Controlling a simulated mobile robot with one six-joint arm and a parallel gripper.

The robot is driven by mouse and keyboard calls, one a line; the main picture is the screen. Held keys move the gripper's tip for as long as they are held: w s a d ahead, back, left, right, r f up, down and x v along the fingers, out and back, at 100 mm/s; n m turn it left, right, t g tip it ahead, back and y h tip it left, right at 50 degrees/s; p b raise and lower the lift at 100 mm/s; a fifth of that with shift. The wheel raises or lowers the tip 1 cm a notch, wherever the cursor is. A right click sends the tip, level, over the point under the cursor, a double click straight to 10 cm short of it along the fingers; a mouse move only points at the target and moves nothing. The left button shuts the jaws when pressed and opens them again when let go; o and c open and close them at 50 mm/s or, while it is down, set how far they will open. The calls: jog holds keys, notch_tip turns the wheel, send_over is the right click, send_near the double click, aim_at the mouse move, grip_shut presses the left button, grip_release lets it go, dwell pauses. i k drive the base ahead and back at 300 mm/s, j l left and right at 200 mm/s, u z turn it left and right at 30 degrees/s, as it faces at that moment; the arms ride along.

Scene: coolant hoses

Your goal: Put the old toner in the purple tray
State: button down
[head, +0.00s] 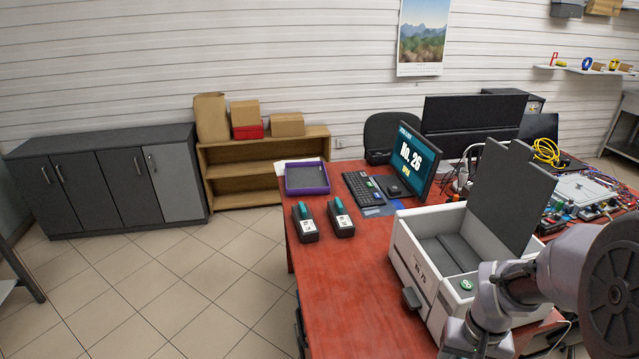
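The purple tray (326,188) lies at the far left corner of the red desk, with a dark inner floor and nothing seen in it. Two black toner cartridges with teal ends and white labels stand on the desk in front of it, a left one (305,223) and a right one (341,218). My arm crosses the lower right in front of the printer; my gripper is out of view.
A keyboard (364,189) and a monitor (417,160) showing No. 26 stand behind the cartridges. Cables and a circuit board (584,188) crowd the right side. The red desktop (345,290) left of the printer is clear. Cabinets and a shelf stand beyond open floor.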

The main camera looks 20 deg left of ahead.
aim_at(306, 178)
jog(key=j+u, duration=0.25)
jog(key=u, duration=0.15)
jog(key=j+u, duration=0.55)
jog(key=u, duration=0.2)
jog(key=j+u, duration=0.25)
jog(key=u, duration=0.15)
jog(key=i+j+u, duration=0.2)
jog(key=u, duration=0.3)
jog(key=i+j+u, duration=0.25)
jog(key=u, duration=0.2)
jog(key=i+l+z, duration=0.1)
jog(key=i+z, duration=0.45)
jog(key=z, duration=0.15)
jog(key=i+j+z, duration=0.1)
jog(key=i+z, duration=0.25)
jog(key=i+l+z, duration=0.1)
jog(key=i+z, duration=0.35)
jog(key=i, duration=1.4)
jog(key=i+z, duration=0.45)
jog(key=i+j+z, duration=0.25)
jog(key=i+z, duration=0.2)
jog(key=i+j+z, duration=0.3)
jog(key=z, duration=0.15)
jog(key=i+z, duration=0.3)
jog(key=i+j+z, duration=0.1)
jog(key=z, duration=0.2)
jog(key=i, duration=0.05)
